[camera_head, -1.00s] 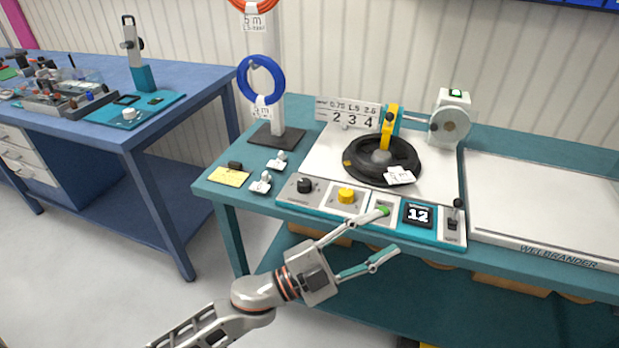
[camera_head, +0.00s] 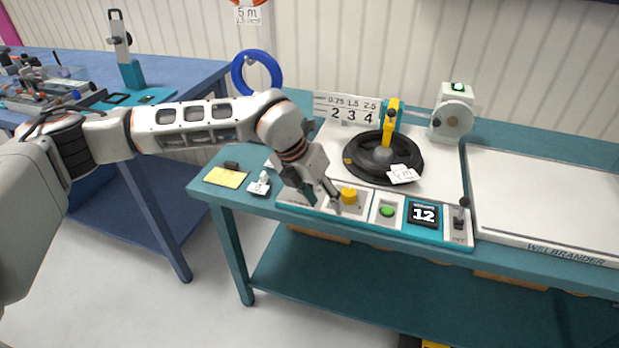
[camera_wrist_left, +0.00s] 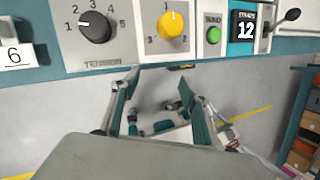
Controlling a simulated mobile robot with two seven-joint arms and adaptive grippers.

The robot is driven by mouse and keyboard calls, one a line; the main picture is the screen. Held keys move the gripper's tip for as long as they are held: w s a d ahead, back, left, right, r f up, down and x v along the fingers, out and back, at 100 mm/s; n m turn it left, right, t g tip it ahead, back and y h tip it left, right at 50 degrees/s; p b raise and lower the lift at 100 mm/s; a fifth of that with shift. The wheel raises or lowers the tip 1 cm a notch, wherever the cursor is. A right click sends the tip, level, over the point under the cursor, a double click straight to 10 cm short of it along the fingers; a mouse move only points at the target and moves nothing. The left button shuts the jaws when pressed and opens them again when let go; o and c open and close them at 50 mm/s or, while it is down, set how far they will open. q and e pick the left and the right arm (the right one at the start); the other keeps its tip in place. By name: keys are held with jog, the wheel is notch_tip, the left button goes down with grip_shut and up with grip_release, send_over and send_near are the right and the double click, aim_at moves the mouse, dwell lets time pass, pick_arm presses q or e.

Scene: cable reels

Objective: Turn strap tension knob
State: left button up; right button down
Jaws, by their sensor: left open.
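The black tension knob (camera_wrist_left: 95,26), above the word TENSION and ringed by numbers 1 to 5, shows at the upper left of the left wrist view. Its white mark points left, roughly between 1 and 2. In the head view it is hidden behind my left gripper (camera_head: 323,200), which is over the left part of the control panel. The left gripper is open, and its two spread fingers (camera_wrist_left: 160,75) show empty in the left wrist view, below the panel's edge there. I see no contact with the knob. My right gripper is not in view.
Right of the knob are a yellow knob (camera_head: 349,195), a green button (camera_head: 387,211), a display reading 12 (camera_head: 424,214) and a lever switch (camera_head: 460,216). A black reel (camera_head: 409,160) lies behind. A yellow note (camera_head: 226,177) lies left. A white board (camera_head: 550,205) is at right.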

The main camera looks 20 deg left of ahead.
pick_arm(q)
jog(key=w+a+r+t+y, duration=0.2)
jog(key=w+a+r+y, duration=0.15)
jog(key=w+a, duration=0.35)
jog(key=shift+n+h, duration=0.35)
jog(key=shift+n, duration=0.05)
jog(key=x, duration=0.4)
jog(key=s+a+x, duration=0.1)
jog(key=x, duration=0.1)
jog(key=shift+w+d+f, duration=0.1)
jog(key=shift+w+f, duration=0.1)
jog(key=shift+f, duration=0.35)
jog(key=c, duration=1.1)
